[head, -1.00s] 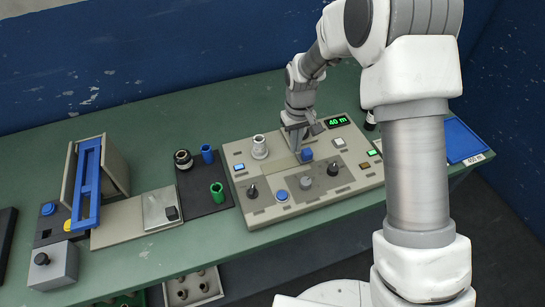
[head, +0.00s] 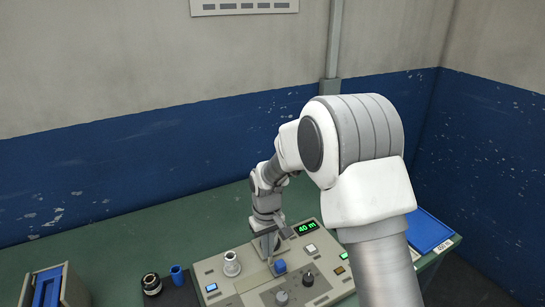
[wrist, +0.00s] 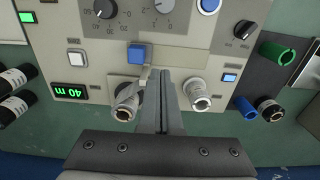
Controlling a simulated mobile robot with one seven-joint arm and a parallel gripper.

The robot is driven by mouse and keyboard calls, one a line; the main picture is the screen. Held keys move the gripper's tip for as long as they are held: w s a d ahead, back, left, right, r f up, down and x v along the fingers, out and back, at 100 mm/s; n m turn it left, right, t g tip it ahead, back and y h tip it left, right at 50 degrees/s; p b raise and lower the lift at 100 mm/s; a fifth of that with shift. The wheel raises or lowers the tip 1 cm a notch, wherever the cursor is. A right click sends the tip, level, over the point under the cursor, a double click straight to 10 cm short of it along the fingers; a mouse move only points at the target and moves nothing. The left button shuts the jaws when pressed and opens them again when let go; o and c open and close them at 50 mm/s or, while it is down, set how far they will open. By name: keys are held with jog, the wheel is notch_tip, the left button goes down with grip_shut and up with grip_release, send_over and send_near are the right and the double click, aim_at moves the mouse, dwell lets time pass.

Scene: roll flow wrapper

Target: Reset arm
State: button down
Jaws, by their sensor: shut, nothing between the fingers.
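My gripper (wrist: 161,88) is shut with nothing between its fingers, seen in the wrist view above the control panel. In the head view, my gripper (head: 268,262) points down at the panel, just left of a blue square button. The control panel (head: 240,291) is a beige box with knobs, buttons and a green display reading 40 m. The blue button (wrist: 137,54) lies just beyond and left of the fingertips in the wrist view. Whether the fingertips touch the panel cannot be told.
The green table (head: 110,245) is clear behind the panel. A blue tray (head: 428,231) lies at the right end. A blue cup (head: 177,275) and a dark ring fitting (head: 151,284) stand left of the panel. A blue wall is behind the table.

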jog(key=s+d+r+m+t, duration=0.15)
jog(key=s+d+r, duration=0.35)
jog(key=r, duration=0.5)
jog(key=s+d+r+m+t, duration=0.1)
jog(key=s+d+r+m, duration=0.15)
jog(key=d+r, duration=0.55)
jog(key=s+d+r+m+t, duration=0.1)
jog(key=s+d+r, duration=0.2)
jog(key=s, duration=0.5)
jog(key=s+d+r+m+t, duration=0.1)
jog(key=s+d+r+t, duration=0.1)
jog(key=s, duration=0.6)
notch_tip(320, 180, up, 2)
jog(key=shift+s+d+r, duration=0.2)
jog(key=shift+s+d, duration=0.15)
jog(key=shift+d, duration=0.2)
jog(key=shift+a, duration=0.15)
